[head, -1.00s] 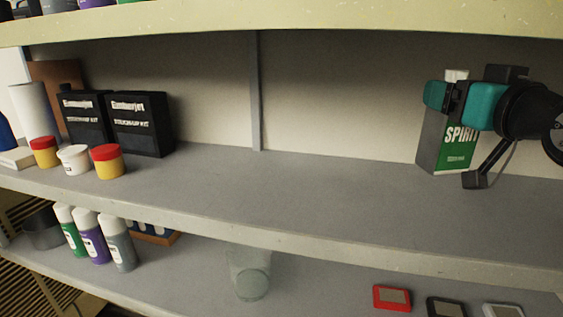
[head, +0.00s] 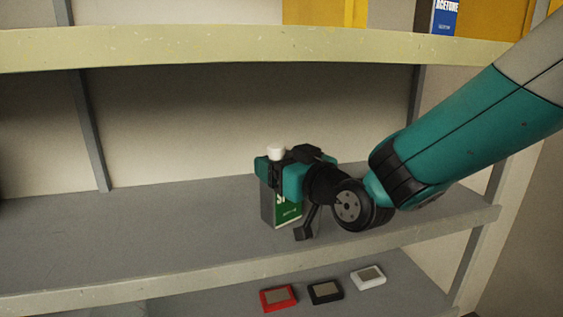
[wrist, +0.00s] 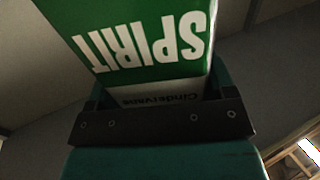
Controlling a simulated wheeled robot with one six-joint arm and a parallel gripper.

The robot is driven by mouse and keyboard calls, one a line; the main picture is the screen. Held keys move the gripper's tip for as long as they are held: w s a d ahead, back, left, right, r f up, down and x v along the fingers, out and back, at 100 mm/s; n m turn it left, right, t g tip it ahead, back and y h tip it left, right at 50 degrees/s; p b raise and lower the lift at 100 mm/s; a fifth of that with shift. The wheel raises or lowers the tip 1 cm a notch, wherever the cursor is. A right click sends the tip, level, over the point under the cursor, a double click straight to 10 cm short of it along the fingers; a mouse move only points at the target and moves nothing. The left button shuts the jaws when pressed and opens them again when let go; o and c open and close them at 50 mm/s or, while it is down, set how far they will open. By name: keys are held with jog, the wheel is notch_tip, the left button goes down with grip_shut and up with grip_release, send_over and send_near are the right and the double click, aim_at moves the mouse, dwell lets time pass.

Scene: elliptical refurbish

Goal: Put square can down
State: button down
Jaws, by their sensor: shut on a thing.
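The square can (head: 284,213) is grey and green with a white cap (head: 276,151) and white lettering. It is upright at the middle shelf (head: 180,226), right of centre in the head view. My gripper (head: 283,176) is shut on its upper part and hides much of it. I cannot tell for sure whether the can's base touches the shelf. In the wrist view the can's green face (wrist: 140,40) reads "SPIRIT" upside down, close against the dark gripper part (wrist: 160,125).
The middle shelf is clear to the left of the can. A grey upright (head: 90,130) stands at its back. Red (head: 278,297), black (head: 325,291) and white (head: 368,277) small boxes lie on the shelf below. The upper shelf edge (head: 200,47) runs overhead.

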grip_release()
jog(key=shift+f, duration=0.2)
jog(key=shift+s, duration=0.1)
jog(key=b+v, duration=0.5)
jog(key=v, duration=0.7)
jog(key=s+d+f+g+h, duration=0.3)
jog(key=s+d+f+g, duration=0.1)
jog(key=s+g, duration=0.3)
jog(key=s+d+f+g+h, duration=0.3)
jog(key=s+f+g, duration=0.4)
jog(key=s, duration=0.4)
jog(key=shift+s+d+m+h, duration=0.15)
jog(key=shift+d+m+h, duration=0.2)
jog(key=shift+d, duration=0.35)
